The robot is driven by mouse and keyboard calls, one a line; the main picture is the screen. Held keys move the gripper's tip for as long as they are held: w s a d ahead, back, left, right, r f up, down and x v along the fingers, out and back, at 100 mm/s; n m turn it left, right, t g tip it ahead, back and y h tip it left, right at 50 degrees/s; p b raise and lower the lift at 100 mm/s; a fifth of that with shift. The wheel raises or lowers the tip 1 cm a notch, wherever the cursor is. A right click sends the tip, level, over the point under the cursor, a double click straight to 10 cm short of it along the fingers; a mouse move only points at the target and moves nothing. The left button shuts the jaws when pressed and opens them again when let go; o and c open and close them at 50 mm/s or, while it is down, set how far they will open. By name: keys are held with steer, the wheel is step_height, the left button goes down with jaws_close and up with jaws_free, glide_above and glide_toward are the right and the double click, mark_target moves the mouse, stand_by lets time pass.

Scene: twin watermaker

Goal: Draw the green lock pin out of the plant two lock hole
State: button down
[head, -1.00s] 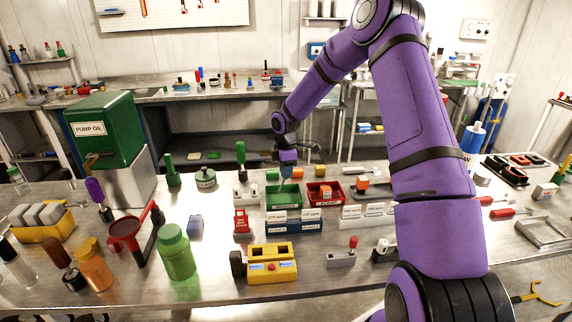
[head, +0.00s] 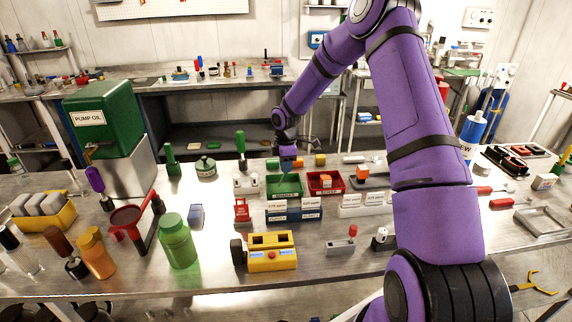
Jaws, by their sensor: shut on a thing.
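My gripper (head: 287,163) hangs at the end of the purple arm, above the back of the green bin (head: 284,193). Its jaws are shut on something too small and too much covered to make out. A tall green handle (head: 240,142) with a dark lower part stands upright at a grey-white block (head: 246,186), left of my gripper and apart from it. I cannot tell whether this is the lock pin. No label or hole for plant two can be read for certain. Blue holders with white cards (head: 282,214) stand in front of the green bin.
A red bin (head: 325,184) stands right of the green bin. A yellow box (head: 271,258), a red-topped grey block (head: 341,246) and a green bottle (head: 177,242) stand towards the front. The pump oil tank (head: 105,122) is at the left. Bare bench shows at the front middle.

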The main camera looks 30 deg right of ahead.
steer(key=shift+f, duration=0.4)
steer(key=c, duration=0.9)
jaws_free()
steer(key=shift+c, duration=0.2)
step_height(320, 180, up, 10)
steer(key=shift+r, duration=0.4)
